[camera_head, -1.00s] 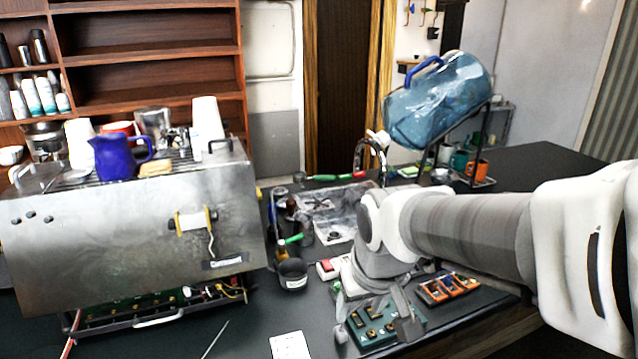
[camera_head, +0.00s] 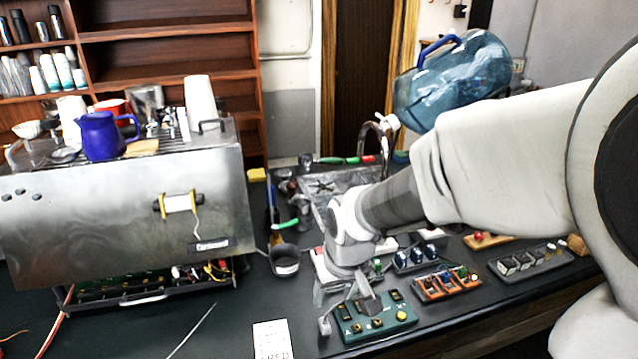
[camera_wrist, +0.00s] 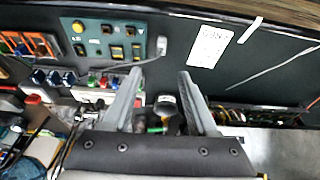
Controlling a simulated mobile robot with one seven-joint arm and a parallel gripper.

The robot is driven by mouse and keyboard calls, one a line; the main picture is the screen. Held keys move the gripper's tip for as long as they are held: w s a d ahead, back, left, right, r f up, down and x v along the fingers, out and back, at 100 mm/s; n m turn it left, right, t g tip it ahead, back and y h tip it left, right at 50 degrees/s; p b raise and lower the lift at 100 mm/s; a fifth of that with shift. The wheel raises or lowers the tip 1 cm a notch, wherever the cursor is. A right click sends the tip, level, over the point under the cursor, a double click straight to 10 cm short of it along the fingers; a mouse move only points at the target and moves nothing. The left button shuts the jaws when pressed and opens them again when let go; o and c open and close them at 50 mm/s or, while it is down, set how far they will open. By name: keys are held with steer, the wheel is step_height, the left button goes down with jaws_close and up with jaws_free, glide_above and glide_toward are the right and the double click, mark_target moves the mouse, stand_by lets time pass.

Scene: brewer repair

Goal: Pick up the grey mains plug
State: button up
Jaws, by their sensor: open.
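The small grey mains plug (camera_wrist: 161,46) lies on the dark bench beside the green switch board (camera_wrist: 108,40), with a grey cable trailing from it in the wrist view. In the head view the plug (camera_head: 325,327) sits at the left edge of the green board (camera_head: 378,320). My gripper (camera_wrist: 160,75) is open and empty. In the wrist view the plug appears just beyond the gap between the fingertips, apart from both. In the head view my gripper (camera_head: 345,296) points down above the bench near the plug and the board; its exact height is hard to tell.
A white printed card (camera_head: 272,340) lies left of the plug. Orange-and-black modules (camera_head: 446,284) and a grey tray (camera_head: 530,262) lie to the right. A dark cup (camera_head: 284,262) stands behind-left. The steel brewer (camera_head: 120,215) stands open at the left. Bare bench lies around the card.

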mark_target(325, 322)
steer(key=x, duration=1.3)
steer(key=shift+a+f+b, duration=0.15)
steer(key=shift+b, duration=0.25)
jaws_close()
